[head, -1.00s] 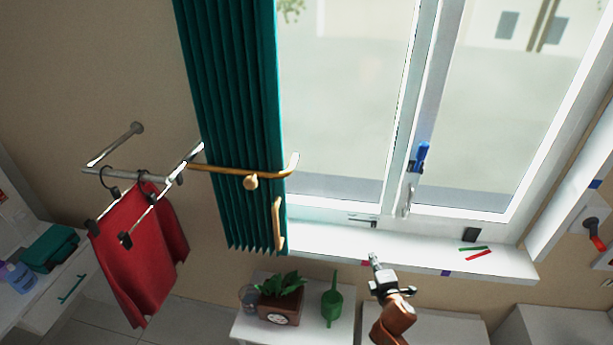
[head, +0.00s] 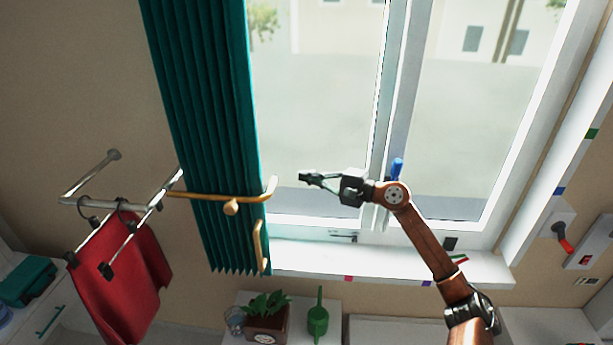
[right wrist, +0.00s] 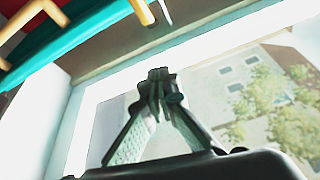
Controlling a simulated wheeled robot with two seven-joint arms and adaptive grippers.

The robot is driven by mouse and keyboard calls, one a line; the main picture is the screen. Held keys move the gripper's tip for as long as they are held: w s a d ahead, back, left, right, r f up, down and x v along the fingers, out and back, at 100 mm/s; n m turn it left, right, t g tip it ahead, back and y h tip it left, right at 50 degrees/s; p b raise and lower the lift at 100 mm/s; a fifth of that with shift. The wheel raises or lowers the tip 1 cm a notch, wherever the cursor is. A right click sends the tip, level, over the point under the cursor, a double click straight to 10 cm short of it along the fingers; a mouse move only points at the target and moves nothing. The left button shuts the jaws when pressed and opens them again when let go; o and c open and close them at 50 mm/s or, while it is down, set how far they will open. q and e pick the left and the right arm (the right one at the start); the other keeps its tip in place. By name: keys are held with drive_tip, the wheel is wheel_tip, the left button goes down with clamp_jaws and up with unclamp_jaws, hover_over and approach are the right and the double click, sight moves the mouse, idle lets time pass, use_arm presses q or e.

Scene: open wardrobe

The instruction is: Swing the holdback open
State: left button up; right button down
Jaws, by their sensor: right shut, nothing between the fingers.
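The holdback (head: 205,196) is a brass bar that runs across the front of the teal curtain (head: 200,120). Its right end turns up in a hook at the curtain's right edge, and a round brass knob (head: 231,207) sits below the bar. My right gripper (head: 305,177) is in front of the window, a little right of the hook in the picture and apart from it. Its fingers are together and empty; they also show in the right wrist view (right wrist: 160,80). There, brass pieces (right wrist: 37,14) and the curtain (right wrist: 85,38) appear at the upper left. My left gripper is out of view.
A vertical brass handle (head: 260,246) is at the curtain's lower right edge. A rail with a hanging red skirt (head: 118,272) stands out at left. The window has a blue-gripped handle (head: 396,167). Below the sill (head: 330,262) are a potted plant (head: 267,318) and green watering can (head: 318,318).

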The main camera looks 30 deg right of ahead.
drive_tip(key=w+a+p, duration=0.3)
drive_tip(key=a+p, duration=0.2)
drive_tip(key=a, duration=0.1)
drive_tip(key=shift+a+r, duration=0.15)
drive_tip(key=shift+a, duration=0.15)
drive_tip(key=shift+s, duration=0.15)
drive_tip(key=shift+a, duration=0.15)
